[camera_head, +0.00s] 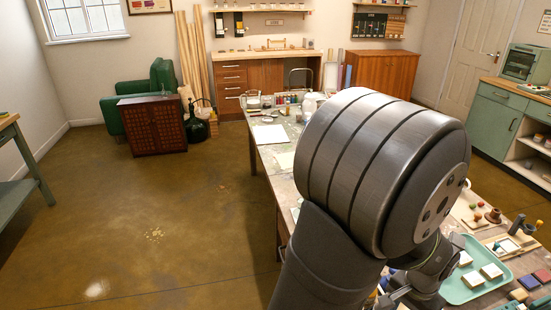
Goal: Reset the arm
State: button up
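My arm fills the right middle of the view, a large dark grey joint and link over the long work table (266,160). Part of my gripper (393,293) shows low in the picture, beneath the big joint and just left of the green tray. Its fingertips are mostly hidden or cut off by the bottom edge, so I cannot tell whether it is open or shut, or whether it holds anything.
A green tray (453,292) with several pale square blocks lies beside my gripper. Coloured blocks (528,283), a wooden frame (497,247) and small round pieces (477,217) sit close by. White sheets (270,134) lie farther back. The floor left of the table is open.

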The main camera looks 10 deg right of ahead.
notch_tip(320, 180, up, 8)
jog(key=r, duration=0.1)
notch_tip(320, 180, down, 17)
jog(key=shift+f, duration=0.1)
jog(key=d, duration=1.5)
jog(key=shift+d+f, duration=0.15)
jog(key=shift+d, duration=0.2)
notch_tip(320, 180, up, 9)
jog(key=shift+d+f, duration=0.15)
